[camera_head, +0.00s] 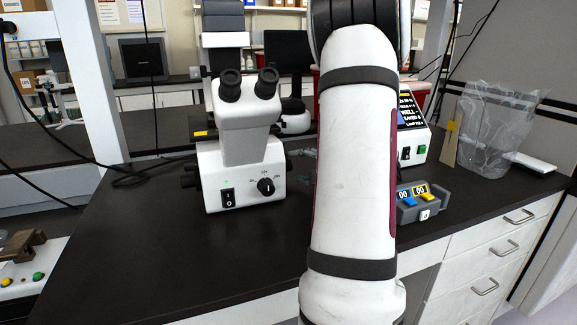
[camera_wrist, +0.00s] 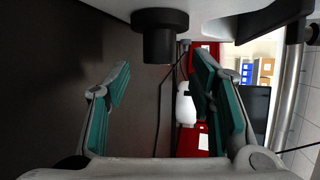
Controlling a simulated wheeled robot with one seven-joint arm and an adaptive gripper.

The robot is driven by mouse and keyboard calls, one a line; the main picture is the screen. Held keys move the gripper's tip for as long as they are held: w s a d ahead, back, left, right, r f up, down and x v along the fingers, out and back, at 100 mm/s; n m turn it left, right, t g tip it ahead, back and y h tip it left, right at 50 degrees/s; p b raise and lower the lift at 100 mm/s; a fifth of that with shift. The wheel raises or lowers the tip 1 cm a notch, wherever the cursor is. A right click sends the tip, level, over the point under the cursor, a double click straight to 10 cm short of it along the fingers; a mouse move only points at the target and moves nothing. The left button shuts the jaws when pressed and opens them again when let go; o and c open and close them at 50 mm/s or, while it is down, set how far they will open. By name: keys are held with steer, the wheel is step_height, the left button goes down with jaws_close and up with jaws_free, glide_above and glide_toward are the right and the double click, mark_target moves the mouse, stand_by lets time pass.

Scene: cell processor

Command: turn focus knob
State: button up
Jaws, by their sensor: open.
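The white microscope (camera_head: 240,160) stands on the dark bench, with black eyepieces and a dial and switch on its base front. In the wrist view, a black round knob (camera_wrist: 160,38) sticks out from a white body at the top of the picture. My gripper (camera_wrist: 163,76) is open and empty, its two teal-padded fingers spread on either side of the knob's line. The knob appears just beyond the fingertips, apart from them. In the head view my arm hides most of the gripper.
A small grey device with number displays (camera_head: 418,200) sits right of my arm. A white instrument with a screen (camera_head: 412,130) and a clear bag (camera_head: 490,130) stand farther back. The bench (camera_head: 130,245) is clear at the front left.

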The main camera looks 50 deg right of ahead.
mark_target(289, 165)
steer(key=shift+x, duration=2.6)
steer(key=c, duration=1.2)
